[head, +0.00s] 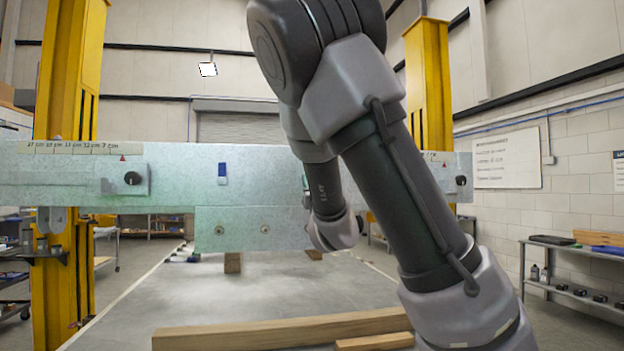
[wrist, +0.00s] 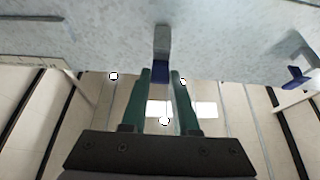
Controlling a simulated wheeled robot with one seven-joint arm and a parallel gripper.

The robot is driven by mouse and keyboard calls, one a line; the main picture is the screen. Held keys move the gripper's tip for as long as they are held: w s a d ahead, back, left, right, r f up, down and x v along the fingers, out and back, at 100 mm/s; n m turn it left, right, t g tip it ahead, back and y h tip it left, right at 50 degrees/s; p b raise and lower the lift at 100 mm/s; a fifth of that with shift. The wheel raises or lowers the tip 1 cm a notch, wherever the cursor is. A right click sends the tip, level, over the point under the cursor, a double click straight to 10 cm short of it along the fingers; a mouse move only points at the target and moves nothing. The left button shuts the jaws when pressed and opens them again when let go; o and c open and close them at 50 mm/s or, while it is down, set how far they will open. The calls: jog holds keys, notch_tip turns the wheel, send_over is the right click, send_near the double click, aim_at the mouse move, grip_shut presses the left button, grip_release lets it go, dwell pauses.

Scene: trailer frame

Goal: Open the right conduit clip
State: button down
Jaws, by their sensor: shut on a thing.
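In the wrist view the right conduit clip (wrist: 161,42) is a grey metal piece on the galvanised beam with a blue tab (wrist: 160,71) at its end. My gripper (wrist: 161,74) has its two green fingers on either side of this blue tab and is shut on it. The other clip, also with a blue tab (wrist: 298,76), is at the right of the wrist view. In the head view that other clip (head: 222,173) is on the beam's face, left of my arm. My arm hides the right clip and my fingers in the head view.
The galvanised beam (head: 260,185) spans the head view between yellow posts (head: 68,80). Black knobs (head: 132,178) sit towards its ends. Timber (head: 280,331) lies on the grey surface below. A shelf cart (head: 575,275) stands at the right.

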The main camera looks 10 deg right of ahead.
jog(key=shift+w+f+t, duration=0.1)
jog(key=shift+f+t, duration=0.3)
jog(key=shift+t, duration=0.6)
jog(key=c, duration=0.7)
grip_release()
